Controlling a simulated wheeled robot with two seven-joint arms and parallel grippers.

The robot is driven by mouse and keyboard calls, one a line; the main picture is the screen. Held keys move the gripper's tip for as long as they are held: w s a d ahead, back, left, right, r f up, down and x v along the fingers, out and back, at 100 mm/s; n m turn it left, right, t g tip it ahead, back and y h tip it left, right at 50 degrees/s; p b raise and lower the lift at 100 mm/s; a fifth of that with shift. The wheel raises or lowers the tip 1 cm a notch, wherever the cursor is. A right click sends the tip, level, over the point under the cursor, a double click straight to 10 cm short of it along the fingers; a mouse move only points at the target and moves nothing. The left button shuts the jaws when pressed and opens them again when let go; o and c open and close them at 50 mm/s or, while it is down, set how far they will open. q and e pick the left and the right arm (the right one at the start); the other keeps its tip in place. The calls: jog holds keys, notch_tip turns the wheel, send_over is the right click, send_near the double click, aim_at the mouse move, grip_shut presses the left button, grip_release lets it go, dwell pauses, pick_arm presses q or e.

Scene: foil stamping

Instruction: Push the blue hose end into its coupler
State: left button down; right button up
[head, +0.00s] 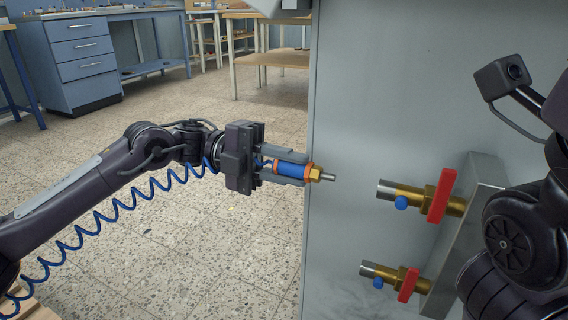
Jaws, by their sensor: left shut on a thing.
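My left gripper (283,169) is shut on the blue hose end (294,170), a blue sleeve with orange rings, a brass nut and a thin metal tip. The tip points right, toward the upper coupler (399,190), with a clear gap between them. The upper coupler is a brass fitting with a steel mouth, a blue ball and a red lever. A similar lower coupler (383,271) also has a blue ball and a red lever. The blue coiled hose (130,193) hangs along my left arm. My right arm shows at the right edge, but its gripper is out of view.
Both couplers stick out from a grey metal block (482,180) on the grey cabinet panel (350,90). A blue drawer unit (82,65) and wooden tables (272,58) stand farther back. The speckled floor (215,245) is clear on the left.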

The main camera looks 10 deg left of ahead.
aim_at(312, 172)
pick_arm(q)
jog(key=shift+p+x, duration=0.35)
jog(key=shift+x, duration=2.05)
jog(key=shift+p, duration=0.35)
jog(key=shift+p+x, duration=0.35)
jog(key=shift+x, duration=1.35)
jog(key=c, duration=1.1)
grip_release()
jog(key=shift+c, duration=0.2)
